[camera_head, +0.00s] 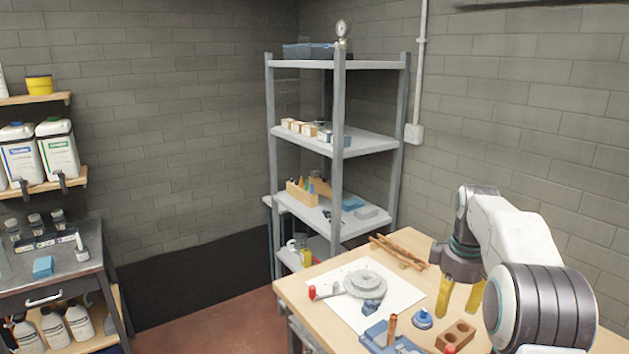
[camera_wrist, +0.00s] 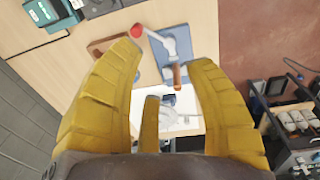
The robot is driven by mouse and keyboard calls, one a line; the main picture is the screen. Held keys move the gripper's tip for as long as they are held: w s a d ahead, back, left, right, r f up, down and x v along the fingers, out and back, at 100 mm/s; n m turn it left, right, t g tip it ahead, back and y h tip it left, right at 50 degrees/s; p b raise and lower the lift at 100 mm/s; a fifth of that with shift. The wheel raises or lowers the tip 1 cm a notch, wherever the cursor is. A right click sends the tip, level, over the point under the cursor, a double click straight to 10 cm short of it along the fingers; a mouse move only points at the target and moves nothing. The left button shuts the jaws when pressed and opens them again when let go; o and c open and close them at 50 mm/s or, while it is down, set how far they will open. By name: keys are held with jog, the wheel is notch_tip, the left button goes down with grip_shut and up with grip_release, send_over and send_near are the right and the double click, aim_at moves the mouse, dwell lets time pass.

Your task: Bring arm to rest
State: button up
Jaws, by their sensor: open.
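My white and grey arm reaches in from the right in the head view. My gripper (camera_head: 460,300) has yellow fingers and points down over the right side of the wooden workbench (camera_head: 300,289). The fingers are apart and nothing is between their tips. In the wrist view my gripper (camera_wrist: 168,75) is spread wide above the bench, with a blue plate (camera_wrist: 172,44) and a red-tipped part below it. The arm is extended over the bench.
A white sheet with a round grey flange (camera_head: 366,284), a wooden block with holes (camera_head: 455,335) and a blue-based part (camera_head: 423,319) lie close to the gripper. A metal shelf rack (camera_head: 339,150) stands behind. A steel cart (camera_head: 50,275) is at left; red floor between is clear.

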jog(key=s+a+r+m+t, duration=0.1)
jog(key=s+a+r+m, duration=0.2)
jog(key=s, duration=0.5)
jog(key=s+a+r+m+t, duration=0.1)
jog(key=s+a+r, duration=0.2)
jog(key=s+a, duration=0.3)
jog(key=s+a+f+m, duration=0.1)
jog(key=s+f, duration=0.1)
jog(key=s, duration=0.6)
jog(key=s+a+f+m+t, duration=0.1)
jog(key=s+f, duration=0.2)
jog(key=s, duration=0.5)
jog(key=shift+s+a+f+m+t, duration=0.3)
jog(key=shift+a+m, duration=0.05)
jog(key=shift+m, duration=0.05)
